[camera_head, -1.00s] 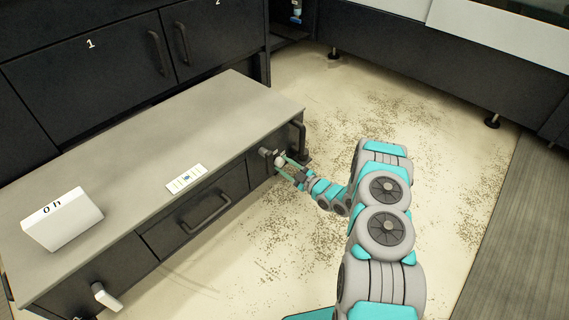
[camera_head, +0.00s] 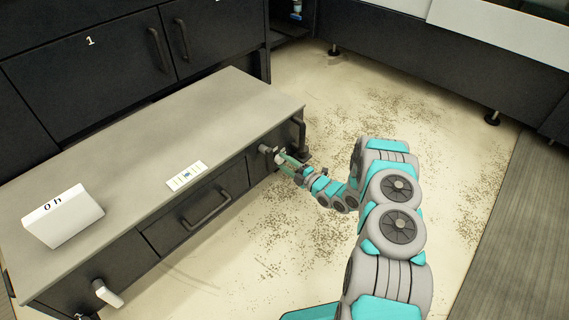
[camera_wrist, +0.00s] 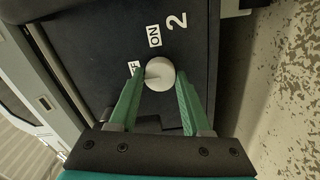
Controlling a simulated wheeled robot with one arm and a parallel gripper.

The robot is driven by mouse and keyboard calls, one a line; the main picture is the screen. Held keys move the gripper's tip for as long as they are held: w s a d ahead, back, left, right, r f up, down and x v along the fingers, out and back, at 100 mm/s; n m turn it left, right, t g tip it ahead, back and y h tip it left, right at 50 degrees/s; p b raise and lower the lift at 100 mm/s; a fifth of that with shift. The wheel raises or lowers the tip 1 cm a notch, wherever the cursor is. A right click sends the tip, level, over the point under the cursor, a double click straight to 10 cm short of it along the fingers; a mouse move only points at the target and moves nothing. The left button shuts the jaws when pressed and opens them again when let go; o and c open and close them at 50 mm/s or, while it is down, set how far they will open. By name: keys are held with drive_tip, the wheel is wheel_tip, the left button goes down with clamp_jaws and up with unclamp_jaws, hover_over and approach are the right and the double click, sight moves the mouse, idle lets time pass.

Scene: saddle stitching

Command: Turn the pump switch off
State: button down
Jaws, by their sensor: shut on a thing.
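The switch (camera_wrist: 160,73) is a round pale knob on a dark front panel, seen in the wrist view. An "ON" label (camera_wrist: 154,36) and a partly hidden label ending in "F" (camera_wrist: 134,68) are beside it, with a large "2" nearby. My gripper (camera_wrist: 161,80) has its two green fingers on either side of the knob and is shut on it. In the head view my gripper (camera_head: 284,160) is at the right end of the low cabinet's front, where the knob is small and mostly hidden.
The low cabinet (camera_head: 235,100) has a drawer handle (camera_head: 206,208) to the left of my gripper and another handle (camera_head: 299,136) to the right. A white lever (camera_head: 107,293) is at the cabinet's near left. A white block (camera_head: 62,218) and a card (camera_head: 187,175) lie on top.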

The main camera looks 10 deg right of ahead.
drive_tip(key=shift+a, duration=0.1)
idle(0.4)
drive_tip(key=shift+c, duration=1.8)
unclamp_jaws()
drive_tip(key=v, duration=0.7)
drive_tip(key=shift+s+d, duration=0.25)
drive_tip(key=shift+s, duration=0.05)
drive_tip(key=shift+w, duration=0.1)
